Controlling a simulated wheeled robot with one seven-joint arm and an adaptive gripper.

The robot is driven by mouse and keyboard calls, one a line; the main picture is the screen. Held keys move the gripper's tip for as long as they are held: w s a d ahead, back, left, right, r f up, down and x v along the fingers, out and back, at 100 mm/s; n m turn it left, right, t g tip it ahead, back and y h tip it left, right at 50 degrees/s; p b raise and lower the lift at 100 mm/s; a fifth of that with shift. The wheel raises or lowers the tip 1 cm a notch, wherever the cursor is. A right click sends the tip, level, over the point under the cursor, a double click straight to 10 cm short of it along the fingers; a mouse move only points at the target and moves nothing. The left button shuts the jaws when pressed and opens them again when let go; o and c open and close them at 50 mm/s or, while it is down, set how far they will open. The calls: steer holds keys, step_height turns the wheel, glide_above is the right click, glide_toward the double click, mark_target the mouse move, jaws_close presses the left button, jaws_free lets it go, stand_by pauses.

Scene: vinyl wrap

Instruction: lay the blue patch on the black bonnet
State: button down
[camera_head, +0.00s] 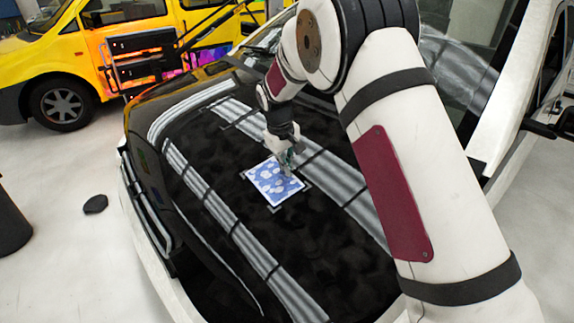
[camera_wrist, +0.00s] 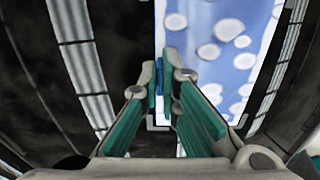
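The blue patch (camera_head: 268,184) has white spots and a pale border. It is over the black bonnet (camera_head: 318,238), between two grey striped bands and beside thin white corner marks. I cannot tell whether its whole underside touches the bonnet. My gripper (camera_head: 286,163) is at the patch's upper right part. In the wrist view, the patch (camera_wrist: 222,55) fills the upper right, and my gripper (camera_wrist: 162,77) has its fingertips close together on a small darker blue piece at the patch's left edge. The fingers hide part of the patch.
The bonnet belongs to a dark car with a pale edge. A yellow van (camera_head: 62,65) stands at the back left. A small black object (camera_head: 95,204) lies on the pale floor, near a dark cylinder (camera_head: 12,218) at the left edge. The bonnet around the patch is clear.

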steer(key=shift+f, duration=0.15)
steer(key=c, duration=1.7)
jaws_free()
steer(key=v, duration=1.2)
steer(key=shift+d, duration=0.1)
steer(key=s+d+r+m, duration=0.1)
steer(key=s+d+r, duration=0.25)
steer(key=s, duration=0.25)
steer(key=s+d+r+m+t+y, duration=0.1)
steer(key=s+d+r, duration=0.2)
steer(key=s+r, duration=0.25)
steer(key=s+d+r+m, duration=0.1)
steer(key=s+d+r, duration=0.3)
steer(key=s, duration=0.3)
steer(key=s+d+f+m, duration=0.1)
steer(key=s, duration=0.5)
steer(key=s+d+f+m+t, duration=0.1)
steer(key=s, duration=0.6)
steer(key=s+d+f+m+t, duration=0.1)
steer(key=s, duration=0.6)
steer(key=shift+s+d+y, duration=0.2)
steer(key=shift+d+y, duration=0.1)
steer(key=shift+d, duration=0.1)
